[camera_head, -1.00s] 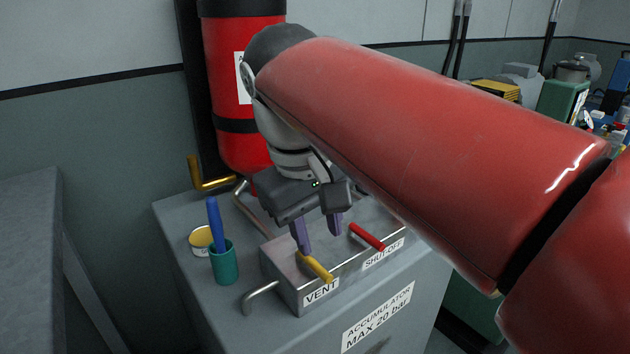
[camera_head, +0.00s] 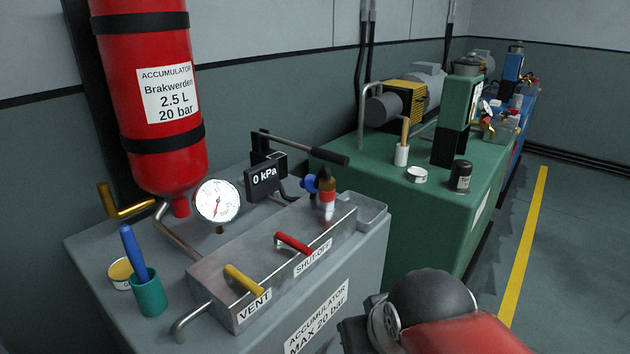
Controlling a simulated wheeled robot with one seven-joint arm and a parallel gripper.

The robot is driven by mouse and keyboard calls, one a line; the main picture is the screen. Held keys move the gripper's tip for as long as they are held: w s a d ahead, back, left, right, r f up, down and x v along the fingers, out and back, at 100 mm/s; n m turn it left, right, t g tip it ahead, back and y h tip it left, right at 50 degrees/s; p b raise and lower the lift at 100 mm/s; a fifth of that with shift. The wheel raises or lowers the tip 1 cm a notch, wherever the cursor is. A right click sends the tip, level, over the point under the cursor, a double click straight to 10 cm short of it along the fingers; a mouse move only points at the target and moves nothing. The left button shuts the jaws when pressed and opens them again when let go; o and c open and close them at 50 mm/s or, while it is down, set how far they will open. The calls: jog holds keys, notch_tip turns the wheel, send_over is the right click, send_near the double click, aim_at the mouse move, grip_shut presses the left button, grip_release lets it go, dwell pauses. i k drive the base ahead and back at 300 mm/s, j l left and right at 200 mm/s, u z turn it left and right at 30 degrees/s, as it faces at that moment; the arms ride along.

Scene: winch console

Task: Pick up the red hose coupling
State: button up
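I cannot surely make out a red hose coupling. One small upright piece with a brown top and red and white bands (camera_head: 327,200) stands at the back right of the grey accumulator console (camera_head: 85,245), beside a blue knob (camera_head: 309,184). Small red and brass parts (camera_head: 487,124) also show far off at the right, too small to tell. My arm's dark wrist joint and red link are at the bottom right, in front of the console. The fingers of my gripper are outside the picture.
The console's metal box carries a yellow VENT lever (camera_head: 244,280) and a red SHUT-OFF lever (camera_head: 294,243). A teal cup (camera_head: 149,296) holds a blue stick. A gauge (camera_head: 216,203) and a black-handled pump (camera_head: 266,175) stand behind. A green bench (camera_head: 415,220) is right; floor beyond it is open.

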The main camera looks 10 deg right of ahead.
aim_at(327, 189)
jog(key=k+l+z, duration=0.1)
jog(key=z, duration=0.4)
jog(key=k+l+z, duration=0.2)
jog(key=z, duration=0.25)
